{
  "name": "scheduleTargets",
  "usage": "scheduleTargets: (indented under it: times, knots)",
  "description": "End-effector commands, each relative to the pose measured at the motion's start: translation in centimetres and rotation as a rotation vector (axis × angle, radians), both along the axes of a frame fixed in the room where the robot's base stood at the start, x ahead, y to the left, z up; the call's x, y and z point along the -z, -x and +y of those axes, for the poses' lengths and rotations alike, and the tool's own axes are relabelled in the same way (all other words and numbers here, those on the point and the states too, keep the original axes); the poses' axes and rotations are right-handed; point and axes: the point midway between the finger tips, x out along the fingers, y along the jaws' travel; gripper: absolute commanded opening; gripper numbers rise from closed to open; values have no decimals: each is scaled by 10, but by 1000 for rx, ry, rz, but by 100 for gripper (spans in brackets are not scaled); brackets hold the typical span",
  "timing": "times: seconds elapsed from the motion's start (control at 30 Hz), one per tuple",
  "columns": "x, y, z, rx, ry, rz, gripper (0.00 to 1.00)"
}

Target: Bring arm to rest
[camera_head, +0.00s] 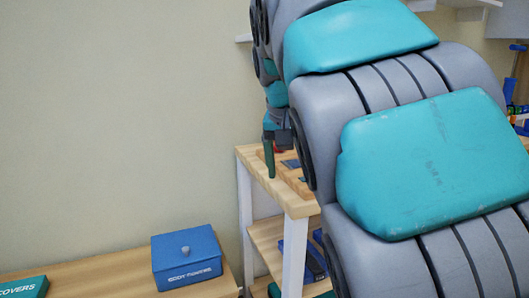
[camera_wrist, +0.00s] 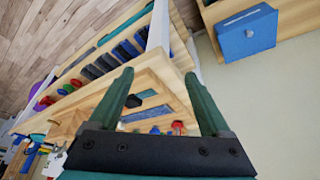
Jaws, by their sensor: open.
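My gripper (camera_wrist: 160,100) is open in the wrist view, with its two green fingers apart and nothing between them that it holds. Beyond the fingers is a wooden tray (camera_wrist: 168,74) with compartments on top of a shelf unit. In the head view my grey and teal arm fills the right side. The end of my arm, with a green finger (camera_head: 269,160), shows over the left part of the shelf unit's wooden top (camera_head: 296,208). My arm hides most of that top.
A blue lidded box (camera_head: 186,259) marked "BODY POWERS" or similar stands on a low wooden bench (camera_head: 105,279) at left. A green box (camera_head: 24,288) marked "COVERS" is at its near left. Lower shelves hold dark blue items (camera_head: 315,258). The wall area at left is clear.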

Motion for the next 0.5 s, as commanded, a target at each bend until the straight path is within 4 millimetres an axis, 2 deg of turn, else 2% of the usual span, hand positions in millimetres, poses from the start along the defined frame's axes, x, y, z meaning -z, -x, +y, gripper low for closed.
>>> scheduleTargets:
  times: [0.27, 0.37, 0.5]
  knots:
    - [22, 18, -23, 8, -2, 45, 82]
    - [35, 28, -33, 10, -3, 70, 82]
    - [61, 50, -51, 9, -10, 122, 82]
